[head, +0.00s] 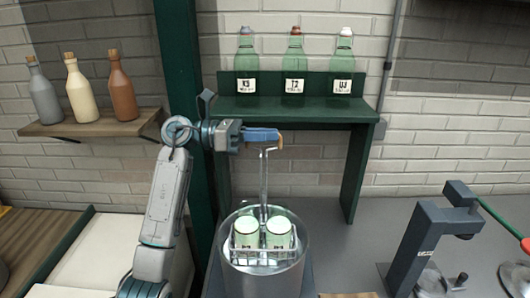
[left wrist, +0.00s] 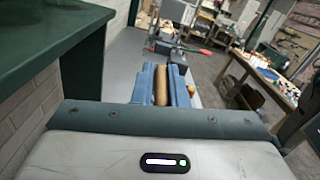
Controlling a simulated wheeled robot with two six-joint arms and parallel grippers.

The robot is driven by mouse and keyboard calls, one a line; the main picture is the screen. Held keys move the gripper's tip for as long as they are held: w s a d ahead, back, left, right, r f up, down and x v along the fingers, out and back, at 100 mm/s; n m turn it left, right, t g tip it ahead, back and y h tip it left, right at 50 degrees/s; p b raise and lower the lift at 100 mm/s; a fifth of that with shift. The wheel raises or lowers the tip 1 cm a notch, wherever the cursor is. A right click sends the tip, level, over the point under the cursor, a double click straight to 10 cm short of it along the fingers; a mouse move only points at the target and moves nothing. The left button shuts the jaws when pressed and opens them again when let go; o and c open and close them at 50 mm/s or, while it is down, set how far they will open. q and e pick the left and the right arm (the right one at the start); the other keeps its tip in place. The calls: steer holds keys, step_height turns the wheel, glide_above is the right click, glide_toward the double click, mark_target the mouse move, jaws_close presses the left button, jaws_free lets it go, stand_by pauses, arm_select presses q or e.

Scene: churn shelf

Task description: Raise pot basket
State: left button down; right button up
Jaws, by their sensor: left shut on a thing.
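The pot (head: 262,284) is a round shiny vessel at the bottom middle of the head view. The wire basket (head: 263,255) is within its outline and holds two jars with pale green lids (head: 247,226). I cannot tell how high the basket sits in the pot. A tall metal handle (head: 264,185) rises from the basket and bends over at the top. My left gripper (head: 278,137) is shut on the handle's brown grip, above the pot. In the left wrist view the brown grip (left wrist: 161,85) lies between the blue fingers (left wrist: 163,93). My right gripper is not in view.
A dark green shelf (head: 290,112) with three green bottles stands behind the pot. A green post (head: 180,80) rises close to my left arm. A wall shelf (head: 95,127) holds three bottles. A dark press-like stand (head: 425,235) is at right. Grey counter between is clear.

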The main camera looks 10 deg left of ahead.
arm_select(q)
steer(key=shift+r, duration=0.6)
steer(key=c, duration=1.5)
jaws_free()
steer(key=shift+f, duration=0.1)
steer(key=shift+a+f, duration=0.1)
steer(key=shift+a, duration=0.1)
steer(key=s+a+b, duration=0.2)
steer(key=a+b, duration=0.3)
steer(key=a, duration=0.5)
